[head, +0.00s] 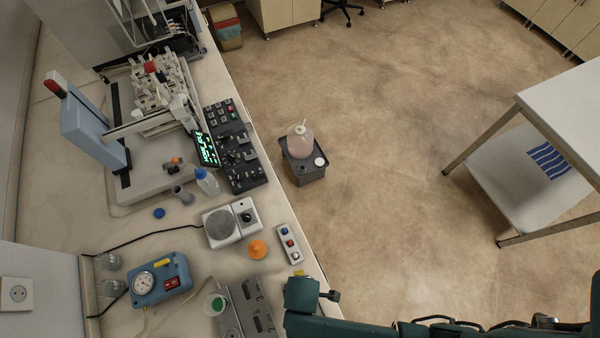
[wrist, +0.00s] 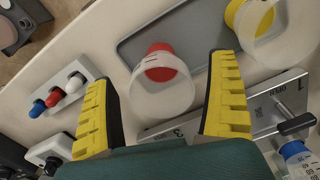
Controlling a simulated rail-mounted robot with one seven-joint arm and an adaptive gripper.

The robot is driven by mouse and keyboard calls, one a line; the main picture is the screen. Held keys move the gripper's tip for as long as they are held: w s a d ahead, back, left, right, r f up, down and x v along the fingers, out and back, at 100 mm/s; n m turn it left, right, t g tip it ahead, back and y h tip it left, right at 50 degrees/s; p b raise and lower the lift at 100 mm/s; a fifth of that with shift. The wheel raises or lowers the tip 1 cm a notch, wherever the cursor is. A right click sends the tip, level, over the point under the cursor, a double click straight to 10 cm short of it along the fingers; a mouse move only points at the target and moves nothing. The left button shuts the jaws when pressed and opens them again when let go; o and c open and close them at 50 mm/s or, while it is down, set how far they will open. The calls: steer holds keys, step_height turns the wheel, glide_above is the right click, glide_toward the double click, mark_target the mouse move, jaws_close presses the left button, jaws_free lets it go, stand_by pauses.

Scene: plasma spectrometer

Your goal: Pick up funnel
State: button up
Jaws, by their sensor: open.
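My gripper (wrist: 161,68) shows in the wrist view with two yellow ridged fingers wide apart and nothing held. A translucent cup with a red part (wrist: 160,76) appears beyond and between the fingers, apart from them. In the head view my green arm reaches in at the bottom; the fingers are not clear there.
The button box (wrist: 58,95) lies left of the fingers in the wrist view. A grey tray (wrist: 190,30), a yellow-rimmed cup (wrist: 262,38) and a metal plate (wrist: 272,98) are close by.

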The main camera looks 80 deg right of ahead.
steer(key=c, duration=1.3)
